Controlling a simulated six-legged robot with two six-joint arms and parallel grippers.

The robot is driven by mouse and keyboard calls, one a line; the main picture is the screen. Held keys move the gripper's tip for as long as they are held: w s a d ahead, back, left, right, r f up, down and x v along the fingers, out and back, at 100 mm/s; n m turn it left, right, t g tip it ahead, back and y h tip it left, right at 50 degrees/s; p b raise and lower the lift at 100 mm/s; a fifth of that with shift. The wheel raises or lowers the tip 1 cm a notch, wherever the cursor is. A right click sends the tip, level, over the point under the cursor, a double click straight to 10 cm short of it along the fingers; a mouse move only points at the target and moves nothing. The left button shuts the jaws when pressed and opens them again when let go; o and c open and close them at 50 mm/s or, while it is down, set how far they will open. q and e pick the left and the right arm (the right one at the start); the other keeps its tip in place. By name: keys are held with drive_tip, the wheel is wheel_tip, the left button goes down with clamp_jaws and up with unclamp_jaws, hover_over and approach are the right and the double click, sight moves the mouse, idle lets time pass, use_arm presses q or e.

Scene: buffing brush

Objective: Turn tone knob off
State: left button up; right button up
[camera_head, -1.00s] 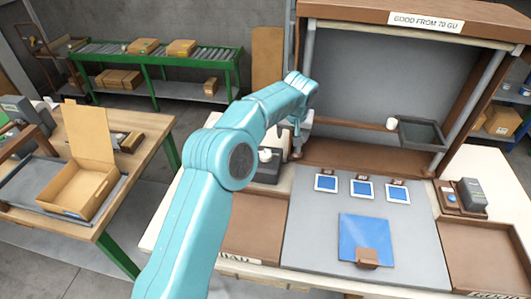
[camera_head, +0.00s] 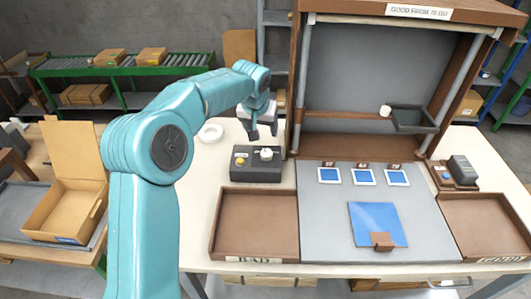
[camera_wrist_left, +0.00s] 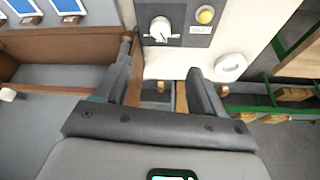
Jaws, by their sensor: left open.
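A dark control box (camera_head: 256,167) stands on the white bench left of the booth. It carries a white knob (camera_head: 266,154) and a yellow button (camera_head: 240,160). My left gripper (camera_head: 263,131) is above and just behind the box, open and empty, apart from the knob. In the left wrist view the knob (camera_wrist_left: 160,28) shows beyond the open fingers (camera_wrist_left: 161,60), with a pale pointer toward the gripper. The yellow button (camera_wrist_left: 205,15) is right of it, above a small label too small to read. The right gripper is not in view.
A white ring (camera_head: 211,133) lies left of the box. A brown tray (camera_head: 254,249) is in front of it, and the booth's post (camera_head: 298,90) rises close to its right. A grey mat with a blue sheet (camera_head: 371,222) lies right of the tray.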

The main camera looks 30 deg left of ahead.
sight(266, 152)
use_arm(q)
drive_tip(key=p+x, duration=0.4)
drive_tip(key=x, duration=1.1)
drive_tip(key=shift+w+f, duration=0.15)
drive_tip(key=shift+f, duration=0.35)
